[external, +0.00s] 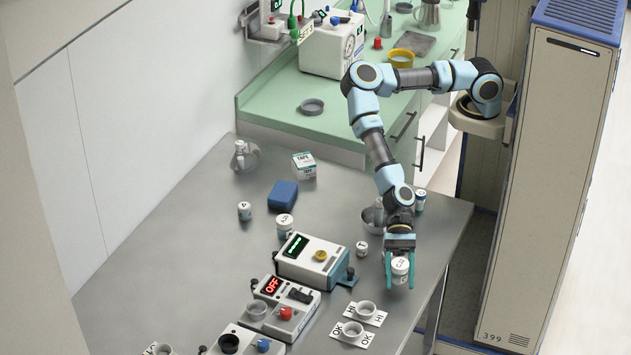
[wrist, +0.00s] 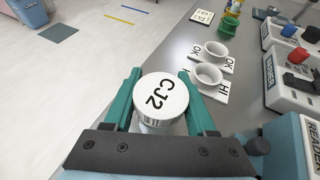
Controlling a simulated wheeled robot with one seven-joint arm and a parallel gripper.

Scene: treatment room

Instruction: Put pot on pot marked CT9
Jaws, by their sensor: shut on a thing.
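My gripper (external: 399,281) is shut on a white-lidded pot (external: 400,265), near the right edge of the steel table. In the wrist view the green fingers of my gripper (wrist: 160,88) stand either side of this pot, whose lid (wrist: 161,97) reads CJ2. I cannot tell whether its base touches the table. Other white-lidded pots stand on the table: one by the grey-and-white device (external: 285,222), a smaller one to its left (external: 245,211), a small one near my gripper (external: 362,248) and one behind my wrist (external: 420,200). None of their markings reads clearly as CT9.
A device with a green display (external: 312,259) and one reading OFF (external: 285,305) stand further left. A blue block (external: 283,195) and a tape box (external: 304,165) lie farther back.

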